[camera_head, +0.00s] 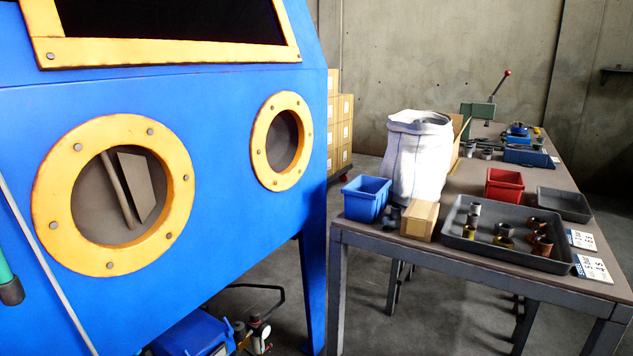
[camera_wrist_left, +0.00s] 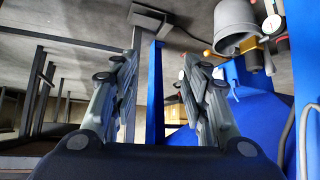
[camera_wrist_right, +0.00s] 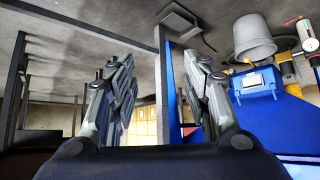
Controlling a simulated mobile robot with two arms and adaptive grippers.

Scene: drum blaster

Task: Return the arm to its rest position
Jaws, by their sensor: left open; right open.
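My left gripper (camera_wrist_left: 158,85) is open and empty in the left wrist view, its two fingers spread apart. My right gripper (camera_wrist_right: 162,85) is also open and empty in the right wrist view. Neither gripper shows in the head view. The blue blasting cabinet (camera_head: 235,240) fills the left of the head view, with two yellow-rimmed round ports and a yellow-framed dark window. A blue cabinet leg (camera_wrist_left: 155,105) shows between the fingers in the left wrist view, and a blue leg (camera_wrist_right: 166,95) also shows in the right wrist view.
A table (camera_head: 450,258) stands at the right. It bears a grey tray (camera_head: 470,243) with several metal parts, a blue bin (camera_head: 366,198), a red bin (camera_head: 504,185), a white sack (camera_head: 415,155) and a cardboard box (camera_head: 419,219). A grey bucket-like cup (camera_wrist_left: 236,28) hangs beside the cabinet.

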